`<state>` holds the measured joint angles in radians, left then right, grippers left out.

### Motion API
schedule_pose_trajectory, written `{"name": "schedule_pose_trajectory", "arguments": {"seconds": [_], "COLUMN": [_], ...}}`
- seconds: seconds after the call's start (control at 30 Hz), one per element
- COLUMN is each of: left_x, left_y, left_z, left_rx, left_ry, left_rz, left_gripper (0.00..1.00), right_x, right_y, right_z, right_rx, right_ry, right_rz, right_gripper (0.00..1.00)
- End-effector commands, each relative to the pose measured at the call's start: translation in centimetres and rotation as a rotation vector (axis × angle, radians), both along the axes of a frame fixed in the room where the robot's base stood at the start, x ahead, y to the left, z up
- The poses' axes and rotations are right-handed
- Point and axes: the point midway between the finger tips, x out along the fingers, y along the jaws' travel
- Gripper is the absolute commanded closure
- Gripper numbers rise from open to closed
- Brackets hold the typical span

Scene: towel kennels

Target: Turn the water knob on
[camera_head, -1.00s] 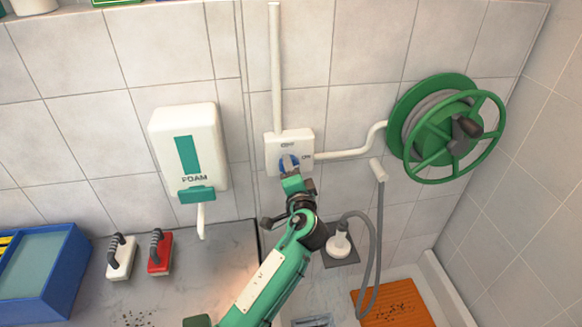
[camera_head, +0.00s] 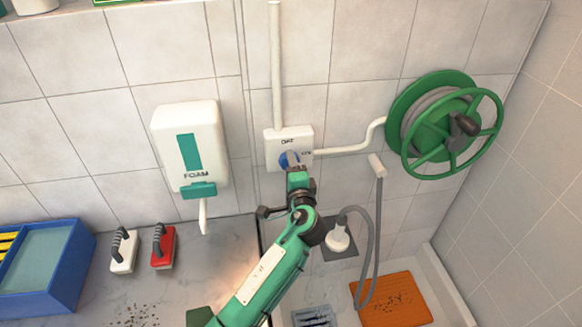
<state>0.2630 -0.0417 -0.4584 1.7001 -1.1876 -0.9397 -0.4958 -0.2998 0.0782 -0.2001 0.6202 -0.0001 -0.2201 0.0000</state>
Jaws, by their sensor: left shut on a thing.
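The water knob (camera_head: 285,160) is a small blue dial on a white wall box (camera_head: 274,145). The box carries small dark lettering above the dial and at its right. My left gripper (camera_head: 293,168) reaches up to the knob from below and is shut on it. The gripper and wrist hide the knob's lower part, so its exact angle is hard to tell. My right gripper is not in view.
A white foam dispenser (camera_head: 208,118) hangs left of the box. A green hose reel (camera_head: 437,125) is on the wall at right, with a shower hose (camera_head: 378,230) below. Brushes (camera_head: 163,246), a blue tray (camera_head: 80,262) and an orange mat (camera_head: 392,300) lie lower down.

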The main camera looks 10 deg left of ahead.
Motion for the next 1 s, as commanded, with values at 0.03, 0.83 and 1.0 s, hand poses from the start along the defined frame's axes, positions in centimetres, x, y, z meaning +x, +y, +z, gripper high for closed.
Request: {"name": "schedule_pose_trajectory", "arguments": {"seconds": [0.03, 0.83, 1.0], "left_x": [0.0, -4.8, -8.5], "left_y": [0.0, -2.1, -3.6], "left_z": [0.0, -0.7, -0.6], "left_rx": [0.002, -0.005, -0.004], "left_ry": [0.001, 0.001, 0.002], "left_rz": [0.000, -0.002, -0.001], "left_gripper": [0.75, 0.30, 0.30], "right_x": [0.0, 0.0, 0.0], "right_y": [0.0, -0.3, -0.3], "right_z": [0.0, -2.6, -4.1], "right_rx": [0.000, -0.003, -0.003], "right_ry": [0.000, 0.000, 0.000], "right_rz": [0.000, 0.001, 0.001], "right_gripper": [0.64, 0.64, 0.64]}}
